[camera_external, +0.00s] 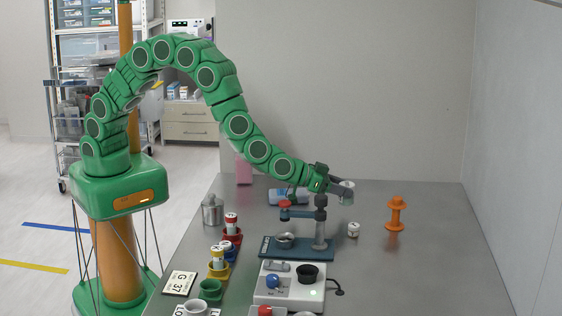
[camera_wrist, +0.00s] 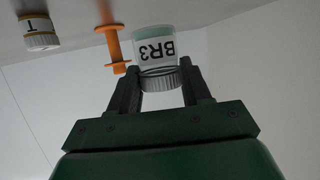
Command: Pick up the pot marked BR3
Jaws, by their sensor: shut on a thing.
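The pot marked BR3 (camera_wrist: 155,48) is a small clear pot with a white label, a greenish band and a ribbed grey lid. In the wrist view its label reads upside down, and the lid lies between the two dark fingers. My gripper (camera_wrist: 161,78) is shut on this pot. In the external view my gripper (camera_external: 338,192) is above the table, just right of the grey post, with the pot (camera_external: 348,188) at its tip. The pot appears held clear of the tabletop.
A small white-lidded pot (camera_external: 353,229) stands below; a similar one marked T shows in the wrist view (camera_wrist: 40,34). An orange spool-shaped thing (camera_external: 395,213) stands right. A blue-based stand (camera_external: 296,250), a control box (camera_external: 290,286) and coloured cups (camera_external: 219,270) lie left and front.

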